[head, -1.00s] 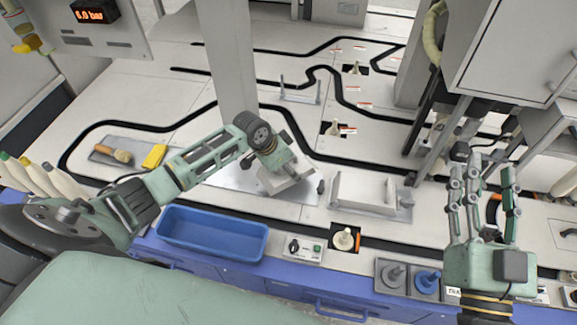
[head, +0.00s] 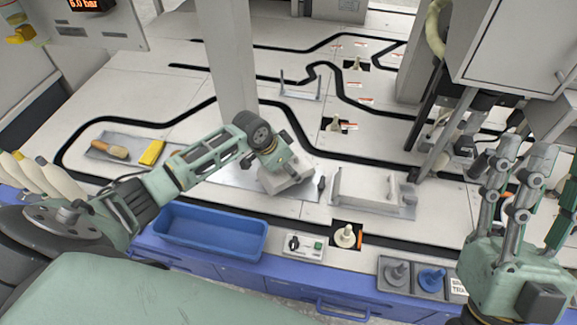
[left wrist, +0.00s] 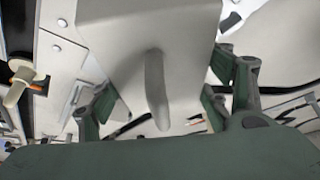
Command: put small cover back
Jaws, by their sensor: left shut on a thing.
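My left gripper (head: 280,165) is low over a flat metal plate (head: 237,180) on the white deck, left of a larger metal cover (head: 365,192). It is shut on the small cover (head: 290,178), a light grey metal piece. In the left wrist view, the small cover (left wrist: 110,22) fills the middle, with a rounded handle (left wrist: 156,90) between my fingers. I cannot tell whether the cover touches the plate. My right gripper (head: 525,175) is at the right, fingers spread upward, open and empty.
A blue tray (head: 212,258) stands at the front edge beside a switch box (head: 303,247). A cream bobbin (head: 345,236) stands in a dark opening. A brush (head: 110,151) and yellow block (head: 151,152) lie at the left. A grey column (head: 228,60) rises behind my left gripper.

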